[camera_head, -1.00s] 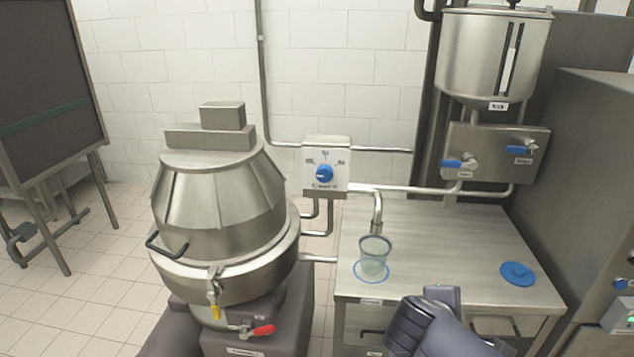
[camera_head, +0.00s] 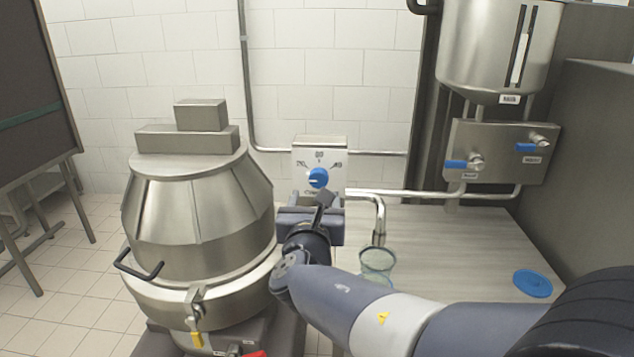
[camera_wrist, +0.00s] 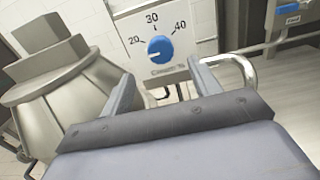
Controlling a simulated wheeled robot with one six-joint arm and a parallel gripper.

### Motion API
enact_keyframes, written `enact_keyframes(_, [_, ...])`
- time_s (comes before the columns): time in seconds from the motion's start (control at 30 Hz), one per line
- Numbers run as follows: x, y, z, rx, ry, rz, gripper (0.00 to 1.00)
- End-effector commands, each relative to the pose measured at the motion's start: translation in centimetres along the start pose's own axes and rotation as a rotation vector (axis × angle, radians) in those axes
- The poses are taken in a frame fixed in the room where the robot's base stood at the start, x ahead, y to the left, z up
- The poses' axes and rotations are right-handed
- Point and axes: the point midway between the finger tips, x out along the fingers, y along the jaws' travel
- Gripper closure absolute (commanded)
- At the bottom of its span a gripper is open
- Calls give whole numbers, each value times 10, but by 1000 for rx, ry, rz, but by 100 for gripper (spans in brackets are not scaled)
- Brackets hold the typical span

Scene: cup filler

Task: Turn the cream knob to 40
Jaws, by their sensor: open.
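The cream knob (camera_head: 318,178) is a round blue dial on a white-faced control box (camera_head: 305,158) on the wall. In the wrist view the knob (camera_wrist: 160,48) has 20, 30 and 40 marked left, top and right around it. Its pale pointer mark appears to point left and slightly down, near the 20 side. My gripper (camera_head: 322,200) is just below and in front of the knob. In the wrist view its two fingers (camera_wrist: 162,78) are apart and empty, one on either side below the knob, not touching it.
A large steel mixing vessel (camera_head: 195,215) stands close at left. A clear cup (camera_head: 377,260) sits under a curved spout (camera_head: 381,215) on the steel table (camera_head: 440,232). A blue lid (camera_head: 533,283) lies at right. Pipes run beside the box.

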Motion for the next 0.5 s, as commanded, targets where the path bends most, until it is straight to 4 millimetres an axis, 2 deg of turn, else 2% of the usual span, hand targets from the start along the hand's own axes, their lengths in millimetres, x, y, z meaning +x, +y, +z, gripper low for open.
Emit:
enact_keyframes(0.1, [25, -1, 0, 0, 2, -4, 41])
enact_keyframes(0.3, [58, -1, 0, 1, 1, -3, 41])
enact_keyframes(0.5, [75, -1, 0, 1, 1, -2, 41])
